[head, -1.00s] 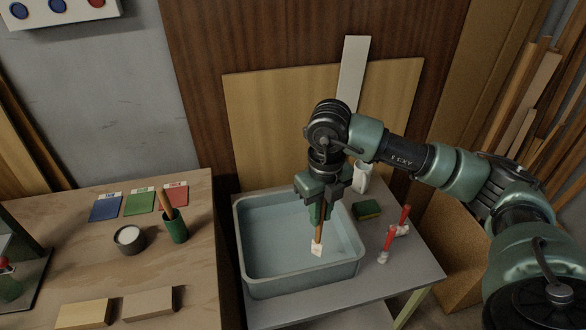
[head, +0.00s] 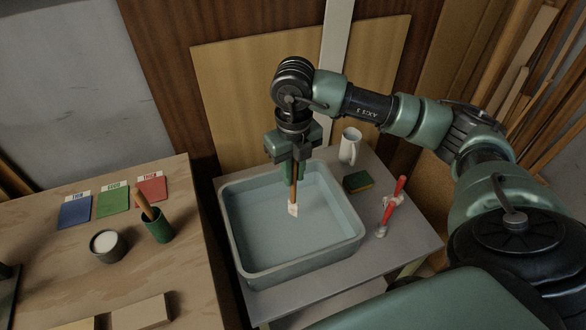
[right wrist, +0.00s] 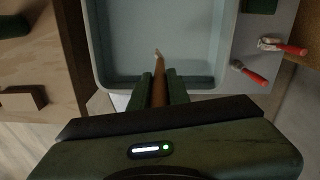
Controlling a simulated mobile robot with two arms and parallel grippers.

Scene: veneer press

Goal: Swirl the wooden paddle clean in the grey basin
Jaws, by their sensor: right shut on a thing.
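The grey basin (head: 234,245) stands on a small grey table, with what looks like still bluish water inside. My right gripper (head: 292,172) points down over the back part of the basin, shut on the wooden paddle (head: 294,192). The paddle hangs nearly upright with its pale, whitish end (head: 293,210) lowest, inside the basin's outline. I cannot tell whether that end touches the water. In the right wrist view the paddle (right wrist: 159,88) runs out between both fingers toward the basin (right wrist: 95,50). My left gripper is not in view.

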